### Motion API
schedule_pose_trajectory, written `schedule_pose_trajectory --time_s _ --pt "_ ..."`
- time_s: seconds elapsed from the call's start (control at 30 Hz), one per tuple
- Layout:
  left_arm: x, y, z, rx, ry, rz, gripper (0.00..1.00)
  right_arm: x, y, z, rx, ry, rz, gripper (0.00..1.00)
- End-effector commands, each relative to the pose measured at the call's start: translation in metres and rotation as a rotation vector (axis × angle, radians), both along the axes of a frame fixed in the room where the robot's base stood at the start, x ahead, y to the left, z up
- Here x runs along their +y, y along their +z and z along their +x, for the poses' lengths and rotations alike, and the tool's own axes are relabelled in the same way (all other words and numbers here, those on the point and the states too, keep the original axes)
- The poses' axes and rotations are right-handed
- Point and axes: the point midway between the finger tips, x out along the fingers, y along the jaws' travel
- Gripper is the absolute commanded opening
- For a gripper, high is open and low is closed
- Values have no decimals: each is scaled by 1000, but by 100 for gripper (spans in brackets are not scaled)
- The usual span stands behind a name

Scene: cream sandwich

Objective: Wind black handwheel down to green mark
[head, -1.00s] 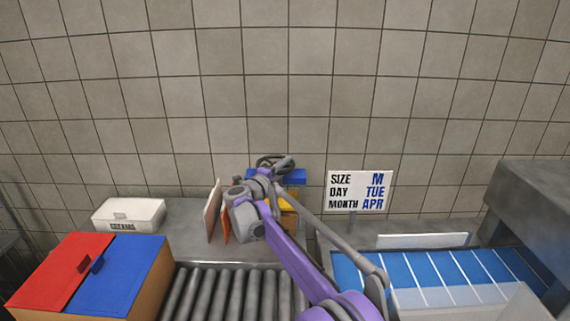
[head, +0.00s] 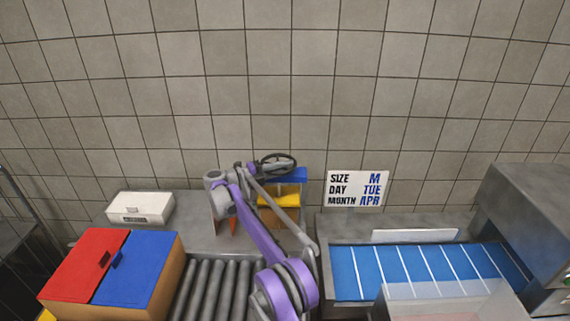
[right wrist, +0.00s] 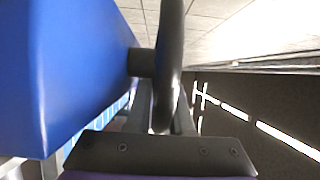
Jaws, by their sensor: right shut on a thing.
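The black handwheel (head: 279,160) lies flat on top of a press with a blue top (head: 292,175) and a yellow part below, in the middle of the head view. My right gripper (head: 259,167) is at the wheel's left side, shut on its rim. In the right wrist view, the dark wheel rim (right wrist: 170,50) runs between my two fingers, with the blue block (right wrist: 75,70) close on the left. I cannot make out a green mark in either view. My left gripper is not in view.
A size/day/month sign (head: 356,188) stands right of the press. A blue conveyor (head: 345,270) lies at the right, grey rollers (head: 215,285) in front. A red-and-blue lidded box (head: 140,265) and a white box (head: 140,208) are at the left.

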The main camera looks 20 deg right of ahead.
Motion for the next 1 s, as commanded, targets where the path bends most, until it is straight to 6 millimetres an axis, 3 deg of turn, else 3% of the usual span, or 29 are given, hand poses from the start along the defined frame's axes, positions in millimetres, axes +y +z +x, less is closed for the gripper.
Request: schedule_pose_trajectory --time_s 0.43,0.47,0.5,0.83,1.0 --pt "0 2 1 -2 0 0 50 0 1 1 0 -4 -2 0" --pt "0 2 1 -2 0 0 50 0 1 1 -1 -4 -2 25" --pt "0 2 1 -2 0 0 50 0 1 1 0 -4 -2 32" --pt "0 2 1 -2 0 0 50 2 0 1 0 -5 -2 32" --pt "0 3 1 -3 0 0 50 23 0 2 0 -2 -1 32"
